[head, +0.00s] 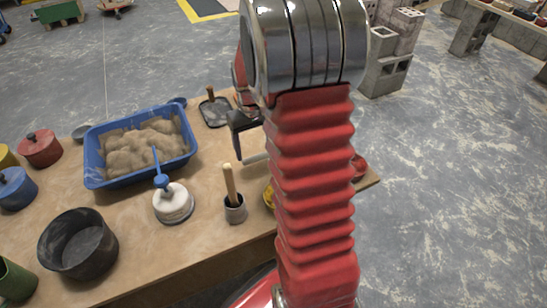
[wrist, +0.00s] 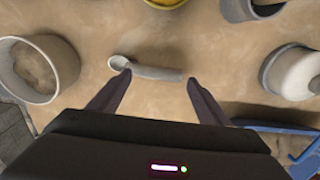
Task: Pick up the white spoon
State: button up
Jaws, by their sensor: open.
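The pale, whitish-grey spoon (wrist: 155,72) lies flat on the brown tabletop in the wrist view. Its small bowl is at the left and its handle runs right. My gripper (wrist: 158,78) is open, with one dark finger near the bowl end and the other near the handle end. The spoon shows just beyond and between the fingertips; I cannot tell the height gap. In the head view my gripper (head: 247,143) is over the table, partly hidden by my red arm. I cannot make out the spoon there.
A blue tray of sand (head: 187,160), a white lidded pot (head: 174,207), a grey cup with a wooden handle (head: 235,212) and a black tub (head: 75,262) stand left of my arm. A round grey tub (wrist: 68,65) stands left in the wrist view. Bare tabletop surrounds the spoon.

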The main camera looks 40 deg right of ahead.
aim_at(254, 156)
jog(key=shift+f, duration=2.6)
jog(key=c, duration=1.4)
